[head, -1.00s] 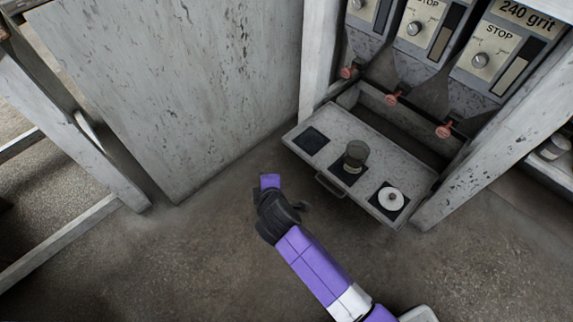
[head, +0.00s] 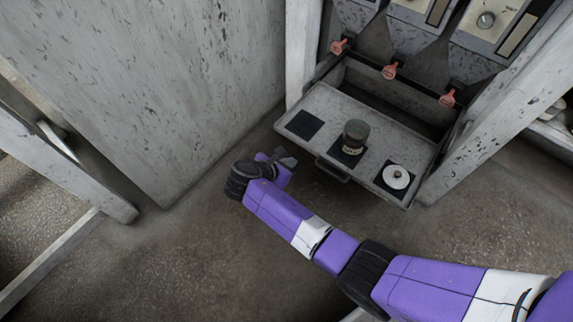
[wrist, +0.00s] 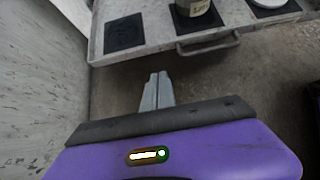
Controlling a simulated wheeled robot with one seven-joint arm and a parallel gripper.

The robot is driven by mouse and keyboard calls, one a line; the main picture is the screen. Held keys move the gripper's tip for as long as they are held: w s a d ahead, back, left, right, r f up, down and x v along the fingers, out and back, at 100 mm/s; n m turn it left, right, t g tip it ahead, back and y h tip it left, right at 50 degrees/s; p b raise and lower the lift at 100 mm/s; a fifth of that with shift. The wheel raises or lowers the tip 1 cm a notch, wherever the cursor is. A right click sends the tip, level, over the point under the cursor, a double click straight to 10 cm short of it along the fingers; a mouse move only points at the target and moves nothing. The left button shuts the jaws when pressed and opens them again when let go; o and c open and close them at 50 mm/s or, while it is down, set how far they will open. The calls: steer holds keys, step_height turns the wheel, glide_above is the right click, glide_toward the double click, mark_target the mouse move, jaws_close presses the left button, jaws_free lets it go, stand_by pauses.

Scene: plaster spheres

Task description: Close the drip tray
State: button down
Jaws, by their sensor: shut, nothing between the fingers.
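The drip tray (head: 322,109) is a grey speckled drawer, pulled out below the hoppers. It has three dark square pads and a bar handle (head: 333,171) on its front. A glass jar (head: 355,137) stands on the middle pad and a white lid (head: 396,177) with a knob lies on the right pad. In the wrist view the tray front (wrist: 150,50) and handle (wrist: 208,46) are ahead, the handle to the right. My gripper (head: 289,161) is shut and empty, in front of the tray's left part, apart from it; its fingertips also show in the wrist view (wrist: 158,76).
Hoppers with dials stand above the tray, with orange spouts or taps (head: 389,71) at their lower ends. A grey panel (head: 150,90) stands on the left and a post (head: 480,140) on the right. The floor (head: 200,260) in front is clear.

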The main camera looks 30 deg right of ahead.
mark_target(309, 150)
steer(key=shift+w+d+f+b, duration=0.45)
steer(key=shift+d+f+b, duration=0.25)
steer(key=shift+d, duration=0.55)
steer(key=shift+w+d+f+b, duration=0.5)
steer(key=shift+d+b, duration=0.25)
steer(key=shift+d, duration=0.5)
steer(key=shift+w+d+f+b, duration=0.4)
steer(key=shift+d+f+b, duration=0.3)
steer(key=shift+d, duration=0.55)
steer(key=shift+d+r, duration=0.1)
steer(key=shift+r, duration=0.05)
